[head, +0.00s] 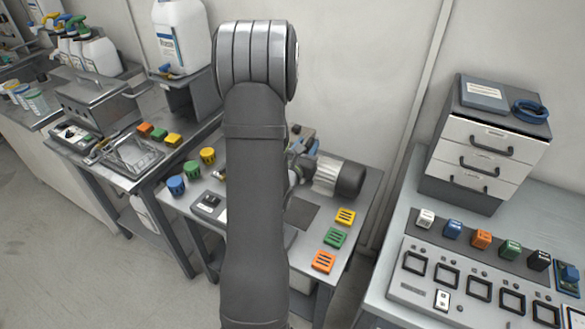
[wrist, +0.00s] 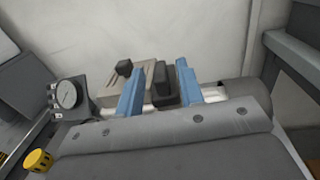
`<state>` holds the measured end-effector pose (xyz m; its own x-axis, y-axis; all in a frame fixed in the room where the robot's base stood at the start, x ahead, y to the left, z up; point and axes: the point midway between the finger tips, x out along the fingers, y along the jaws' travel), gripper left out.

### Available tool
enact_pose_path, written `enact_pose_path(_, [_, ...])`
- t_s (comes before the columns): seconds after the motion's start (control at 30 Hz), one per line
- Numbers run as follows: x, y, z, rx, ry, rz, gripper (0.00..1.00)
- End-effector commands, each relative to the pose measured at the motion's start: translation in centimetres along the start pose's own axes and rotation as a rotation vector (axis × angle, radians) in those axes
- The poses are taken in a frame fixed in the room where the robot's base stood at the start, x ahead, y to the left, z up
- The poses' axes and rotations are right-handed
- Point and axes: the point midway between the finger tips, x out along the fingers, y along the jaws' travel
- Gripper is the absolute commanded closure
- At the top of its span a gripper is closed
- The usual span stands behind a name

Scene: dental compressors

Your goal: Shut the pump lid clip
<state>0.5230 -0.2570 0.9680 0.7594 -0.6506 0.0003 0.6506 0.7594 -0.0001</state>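The pump, with a ribbed silver body (head: 326,174) and a dark round end, lies on the middle bench in the head view, its left part hidden by my arm. In the wrist view, my gripper (wrist: 161,68) has two blue fingers standing apart. It is open. A dark upright block (wrist: 162,86), perhaps the lid clip, shows between the fingers; I cannot tell whether they touch it. A beige plate (wrist: 115,95) with a black knob (wrist: 124,67) is beside it. In the head view only a bit of blue finger (head: 299,146) shows; the clip is not clear there.
A round gauge (wrist: 67,94) stands left of the fingers. Yellow (head: 345,217), green (head: 334,238) and orange (head: 323,262) blocks lie on the bench's right side. Blue, green and yellow cups (head: 208,156) stand on its left. A drawer cabinet (head: 485,150) is far right.

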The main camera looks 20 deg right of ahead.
Motion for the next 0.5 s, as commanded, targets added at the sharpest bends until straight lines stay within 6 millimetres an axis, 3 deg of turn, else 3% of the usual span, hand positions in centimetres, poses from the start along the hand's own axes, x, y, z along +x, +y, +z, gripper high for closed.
enact_pose_path(0.3, [-8.1,0.1,0.0,-0.001,0.002,0.004,0.65])
enact_pose_path(0.5, [-11.7,0.1,0.0,-0.001,0.002,0.003,0.65])
